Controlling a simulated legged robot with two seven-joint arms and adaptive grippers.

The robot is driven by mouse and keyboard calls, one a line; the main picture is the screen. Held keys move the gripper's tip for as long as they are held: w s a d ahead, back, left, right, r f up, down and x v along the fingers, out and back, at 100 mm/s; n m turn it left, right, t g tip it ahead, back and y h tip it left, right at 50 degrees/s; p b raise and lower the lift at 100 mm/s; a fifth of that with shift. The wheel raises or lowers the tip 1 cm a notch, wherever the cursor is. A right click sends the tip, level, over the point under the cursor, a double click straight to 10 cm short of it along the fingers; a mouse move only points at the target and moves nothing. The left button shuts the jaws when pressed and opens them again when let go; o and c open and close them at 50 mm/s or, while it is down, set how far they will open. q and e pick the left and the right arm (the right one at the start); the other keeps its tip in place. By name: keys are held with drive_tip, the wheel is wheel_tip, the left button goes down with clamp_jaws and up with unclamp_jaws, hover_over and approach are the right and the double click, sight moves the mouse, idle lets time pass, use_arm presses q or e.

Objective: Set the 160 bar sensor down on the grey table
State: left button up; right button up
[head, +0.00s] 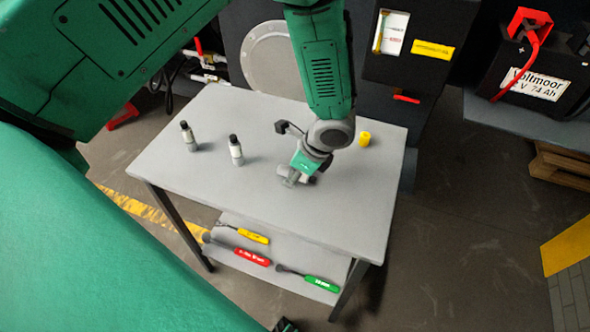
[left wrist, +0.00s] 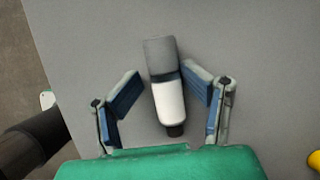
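A sensor (left wrist: 168,95) with a grey end, a white body and a black tip is between the fingers of my left gripper (left wrist: 160,92) in the left wrist view. The fingers are spread, with a gap on the sensor's left side; the right pad is close to it, and I cannot tell if they touch. In the head view my left gripper (head: 297,178) is low over the grey table (head: 285,215) and mostly hides this sensor. Its pressure marking is not readable, and I cannot tell whether it stands or lies. My right gripper is not in view.
Two similar sensors, one at the left (head: 188,137) and one nearer (head: 236,151), stand upright on the table. A yellow cap (head: 364,139) is at the right. Screwdriver-like tools (head: 252,256) lie on the lower shelf.

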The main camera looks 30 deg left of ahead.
use_arm(q)
drive_tip(key=shift+d, duration=0.65)
drive_tip(key=shift+w+d+r, duration=0.1)
drive_tip(key=shift+d+r, duration=0.1)
drive_tip(key=shift+r, duration=0.05)
drive_tip(key=s+v, duration=0.1)
drive_tip(key=v, duration=1)
drive_tip(key=shift+w+r, duration=0.2)
drive_tip(key=shift+w, duration=0.3)
